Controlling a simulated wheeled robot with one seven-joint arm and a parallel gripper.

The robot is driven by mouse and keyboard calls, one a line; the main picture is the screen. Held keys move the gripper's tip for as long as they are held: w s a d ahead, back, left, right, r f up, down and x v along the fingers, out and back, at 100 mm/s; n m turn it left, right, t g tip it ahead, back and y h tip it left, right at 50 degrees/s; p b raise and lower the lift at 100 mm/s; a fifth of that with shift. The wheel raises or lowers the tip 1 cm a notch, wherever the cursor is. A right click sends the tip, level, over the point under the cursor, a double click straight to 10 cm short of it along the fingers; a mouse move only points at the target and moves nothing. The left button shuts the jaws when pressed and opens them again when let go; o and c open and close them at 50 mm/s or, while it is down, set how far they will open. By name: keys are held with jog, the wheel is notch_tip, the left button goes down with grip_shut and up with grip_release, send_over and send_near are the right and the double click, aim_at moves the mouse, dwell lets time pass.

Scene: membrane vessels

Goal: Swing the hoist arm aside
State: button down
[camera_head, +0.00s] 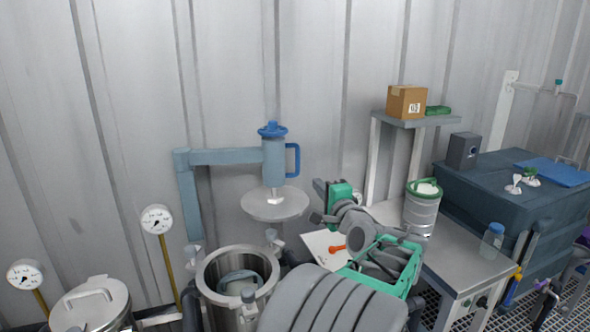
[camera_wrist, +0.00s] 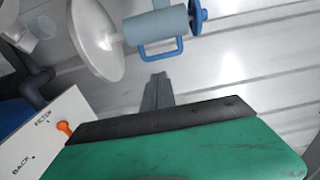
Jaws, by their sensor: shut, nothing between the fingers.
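The hoist arm (camera_head: 225,157) is a blue-grey beam on a post left of the open vessel (camera_head: 238,280). Its end carries a cylinder (camera_head: 274,160) with a blue knob (camera_head: 272,130) on top and a blue loop handle (camera_head: 293,159) on its right side. A round grey lid (camera_head: 275,204) hangs below the cylinder, above and right of the vessel mouth. My gripper (camera_head: 318,188) is right of the lid, apart from the handle. In the wrist view my gripper's fingers (camera_wrist: 157,88) are shut and empty, and the loop handle (camera_wrist: 162,50) lies just beyond them.
A white board (camera_wrist: 45,130) with an orange lever (camera_wrist: 65,128) is close beside my gripper. A closed vessel (camera_head: 92,303) and gauges (camera_head: 156,219) are at left.

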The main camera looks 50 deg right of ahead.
aim_at(299, 164)
jog(key=p+x, duration=0.2)
jog(key=x, duration=1.1)
jog(key=shift+w+d+r+p, duration=0.1)
jog(key=shift+w+p, duration=0.05)
jog(key=shift+p, duration=0.25)
